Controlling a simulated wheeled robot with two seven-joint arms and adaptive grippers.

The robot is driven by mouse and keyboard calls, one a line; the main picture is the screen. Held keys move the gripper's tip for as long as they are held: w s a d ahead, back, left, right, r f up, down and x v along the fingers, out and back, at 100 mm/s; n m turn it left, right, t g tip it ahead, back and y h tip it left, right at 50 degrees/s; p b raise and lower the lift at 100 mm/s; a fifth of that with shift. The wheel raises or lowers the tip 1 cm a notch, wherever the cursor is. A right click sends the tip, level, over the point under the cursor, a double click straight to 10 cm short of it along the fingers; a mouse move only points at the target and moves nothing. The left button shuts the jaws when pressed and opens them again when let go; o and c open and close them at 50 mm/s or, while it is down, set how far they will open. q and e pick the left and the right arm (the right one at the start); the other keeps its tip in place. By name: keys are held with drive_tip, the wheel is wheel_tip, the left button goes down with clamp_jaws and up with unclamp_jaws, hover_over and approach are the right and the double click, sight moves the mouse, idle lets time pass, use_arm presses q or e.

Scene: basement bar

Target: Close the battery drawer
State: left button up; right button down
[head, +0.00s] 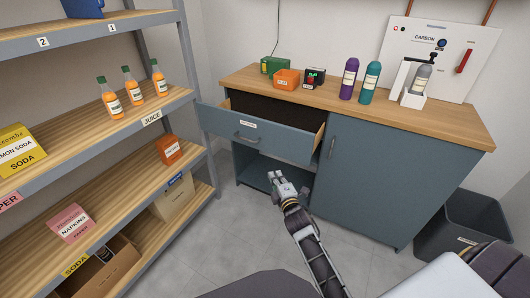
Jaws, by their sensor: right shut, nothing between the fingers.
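The battery drawer (275,142) is a blue-grey drawer with a small white label and a dark handle (246,138). It is pulled out of the left part of the cabinet (365,180), below the wooden counter. Its dark inside shows behind the front; the label is too small to read. My right gripper (277,180) is shut and empty, in front of and below the drawer front, near the open compartment under it. It appears apart from the drawer. My left gripper is not in view.
A shelf rack (170,122) with juice bottles and boxes stands left, close to the drawer's left end. A dark bin (465,222) stands right. Grey floor (235,230) is clear between rack and cabinet.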

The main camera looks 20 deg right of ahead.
sight(269, 141)
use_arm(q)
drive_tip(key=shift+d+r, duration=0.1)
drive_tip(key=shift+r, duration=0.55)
use_arm(e)
drive_tip(key=r, duration=0.3)
drive_tip(key=shift+w+r+n+t, duration=0.2)
drive_tip(key=shift+w+n+t, duration=0.05)
drive_tip(key=shift+n+t, duration=0.15)
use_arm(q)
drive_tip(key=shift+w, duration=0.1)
use_arm(e)
drive_tip(key=shift+w, duration=0.15)
